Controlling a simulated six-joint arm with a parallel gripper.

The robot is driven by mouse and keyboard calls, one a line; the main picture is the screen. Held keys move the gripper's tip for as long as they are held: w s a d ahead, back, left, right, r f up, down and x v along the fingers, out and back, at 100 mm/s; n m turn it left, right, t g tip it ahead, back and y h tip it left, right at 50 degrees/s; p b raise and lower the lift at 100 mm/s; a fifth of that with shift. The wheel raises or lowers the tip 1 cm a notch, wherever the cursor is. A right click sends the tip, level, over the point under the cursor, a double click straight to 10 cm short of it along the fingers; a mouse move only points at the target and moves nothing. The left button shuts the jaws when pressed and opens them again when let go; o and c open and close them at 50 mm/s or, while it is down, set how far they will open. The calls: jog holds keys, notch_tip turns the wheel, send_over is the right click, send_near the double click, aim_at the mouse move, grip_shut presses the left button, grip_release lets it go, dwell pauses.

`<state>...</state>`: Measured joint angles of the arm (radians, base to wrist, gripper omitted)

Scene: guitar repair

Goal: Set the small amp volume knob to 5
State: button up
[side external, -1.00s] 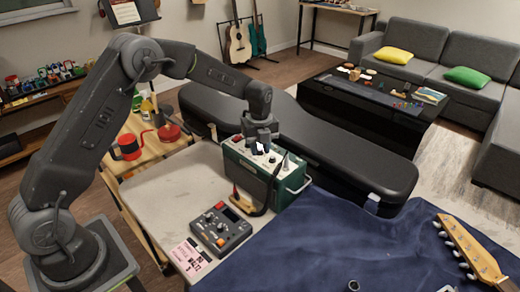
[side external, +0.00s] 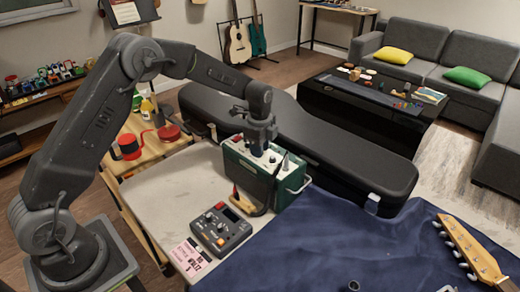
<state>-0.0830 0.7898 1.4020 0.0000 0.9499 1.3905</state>
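The small green amp (side external: 244,172) stands upright on the pale worktable, with white knobs on its light top panel. My gripper (side external: 257,150) points down at the amp's top, over the left-middle part of the knob row. Its fingers hide whatever knob is under them, and I cannot tell whether they touch or grip it. One white knob (side external: 271,158) shows just right of the fingers. The volume knob's number cannot be read at this size.
A grey pedal unit (side external: 221,229) and a pink printed card (side external: 190,255) lie in front of the amp. A black guitar case (side external: 330,138) lies behind it. A blue cloth (side external: 330,235) with a guitar headstock (side external: 472,250) is at the right.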

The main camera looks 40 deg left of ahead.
jog(key=c, duration=0.4)
jog(key=m, duration=0.6)
jog(key=o, duration=0.4)
jog(key=shift+r, duration=0.1)
jog(key=shift+r, duration=3.4)
jog(key=shift+r, duration=0.1)
